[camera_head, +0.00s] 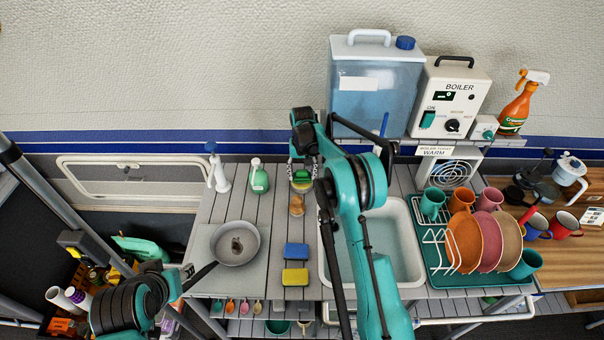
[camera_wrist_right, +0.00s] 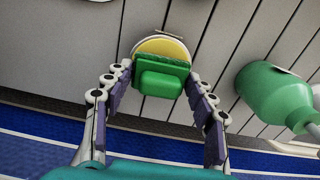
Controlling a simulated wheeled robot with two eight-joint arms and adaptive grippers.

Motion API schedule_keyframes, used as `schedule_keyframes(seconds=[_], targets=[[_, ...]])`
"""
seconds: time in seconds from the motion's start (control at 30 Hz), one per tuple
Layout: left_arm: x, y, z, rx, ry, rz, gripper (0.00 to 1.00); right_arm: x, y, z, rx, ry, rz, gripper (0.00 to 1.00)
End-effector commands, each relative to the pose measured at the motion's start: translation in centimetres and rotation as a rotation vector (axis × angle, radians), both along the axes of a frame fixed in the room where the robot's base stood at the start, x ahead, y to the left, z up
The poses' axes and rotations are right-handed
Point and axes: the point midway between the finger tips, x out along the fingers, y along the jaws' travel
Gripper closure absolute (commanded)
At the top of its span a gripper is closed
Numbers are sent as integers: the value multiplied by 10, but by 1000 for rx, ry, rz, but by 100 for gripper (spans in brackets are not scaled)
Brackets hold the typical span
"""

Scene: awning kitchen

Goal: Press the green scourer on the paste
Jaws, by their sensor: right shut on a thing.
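My right gripper (camera_head: 301,168) reaches down at the back of the slatted counter, left of the sink. In the right wrist view it is shut on the green scourer (camera_wrist_right: 162,80), a block with a raised grip between the dark finger pads. Just beyond the scourer is a round pale-rimmed tub with yellow paste (camera_wrist_right: 165,46). The scourer overlaps part of the paste; I cannot tell whether they touch. My left gripper (camera_head: 187,276) is at the handle end of the frying pan (camera_head: 236,236), its jaws unclear. The pan has a dark brown patch inside.
A green bottle (camera_head: 259,178) and a white spray bottle (camera_head: 217,172) stand left of the right gripper. A wooden brush (camera_head: 297,205), blue sponge (camera_head: 296,251) and yellow sponge (camera_head: 295,277) lie in front. The sink (camera_head: 405,240) and dish rack (camera_head: 440,258) are right.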

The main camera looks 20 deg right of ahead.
Motion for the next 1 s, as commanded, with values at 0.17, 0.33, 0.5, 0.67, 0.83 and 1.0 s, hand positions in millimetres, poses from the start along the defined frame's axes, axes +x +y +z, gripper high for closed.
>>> schedule_keyframes(seconds=[0.17,0.33,0.5,0.67,0.83,1.0], targets=[[0,0,-2,0,0,0,60,0,0,-2,0,0,0,67],[0,0,-3,0,0,0,60,0,0,-4,0,0,0,67],[0,0,-5,0,0,0,60,0,0,-6,0,0,0,67],[0,0,-6,0,0,0,60,0,0,-8,0,0,0,67],[0,0,-7,0,0,0,60,0,0,-10,0,0,0,67],[0,0,-7,0,0,0,60,0,0,-9,0,0,0,67]])
